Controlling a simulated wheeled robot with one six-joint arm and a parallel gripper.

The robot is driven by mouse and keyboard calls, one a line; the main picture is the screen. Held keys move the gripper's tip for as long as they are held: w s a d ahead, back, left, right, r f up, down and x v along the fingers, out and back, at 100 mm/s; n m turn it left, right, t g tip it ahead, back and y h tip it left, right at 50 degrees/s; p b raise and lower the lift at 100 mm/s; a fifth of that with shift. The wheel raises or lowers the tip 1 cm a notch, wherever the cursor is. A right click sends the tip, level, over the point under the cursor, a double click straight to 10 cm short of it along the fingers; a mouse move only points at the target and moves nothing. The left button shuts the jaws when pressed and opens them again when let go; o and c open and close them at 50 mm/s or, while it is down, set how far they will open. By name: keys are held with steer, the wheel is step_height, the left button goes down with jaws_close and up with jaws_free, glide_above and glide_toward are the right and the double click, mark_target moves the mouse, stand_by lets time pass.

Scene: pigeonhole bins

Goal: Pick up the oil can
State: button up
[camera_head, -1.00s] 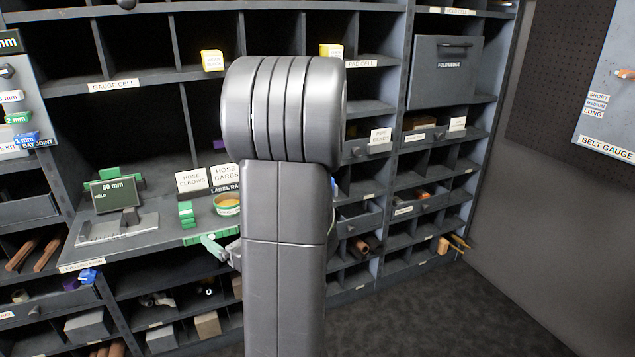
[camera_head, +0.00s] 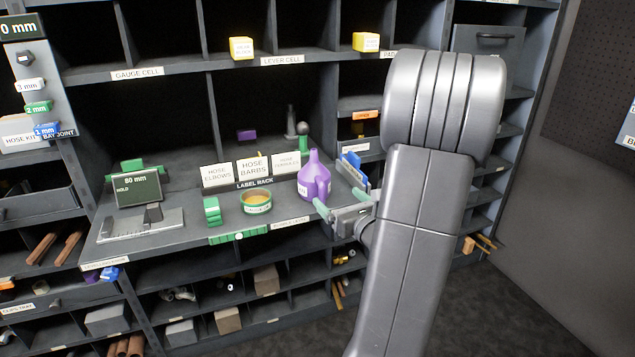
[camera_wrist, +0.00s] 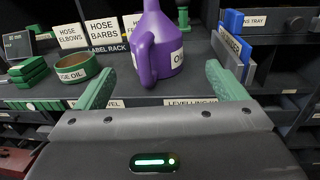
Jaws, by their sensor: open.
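The oil can (camera_head: 313,180) is purple with a narrow spout, a side handle and a white label. It stands upright on the shelf ledge, right of the label cards. In the wrist view the oil can (camera_wrist: 158,45) stands beyond the fingers, between their lines, with its handle toward me. My gripper (camera_head: 340,202) has green fingers and is open and empty, just in front and to the right of the can in the head view. In the wrist view its fingers (camera_wrist: 165,85) are spread wide. I see no contact with the can.
Left of the can are a green-rimmed gauge oil tin (camera_head: 256,203), green blocks (camera_head: 212,211) and a scale (camera_head: 140,222). White label cards (camera_head: 252,172) stand behind. Blue and grey upright plates (camera_wrist: 233,48) stand close right of the can.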

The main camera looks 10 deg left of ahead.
mark_target(324, 188)
steer(key=x, duration=0.7)
steer(key=shift+s+a, duration=0.25)
steer(key=shift+s, duration=0.05)
steer(key=shift+w+a, duration=0.2)
steer(key=shift+w, duration=0.15)
jaws_close()
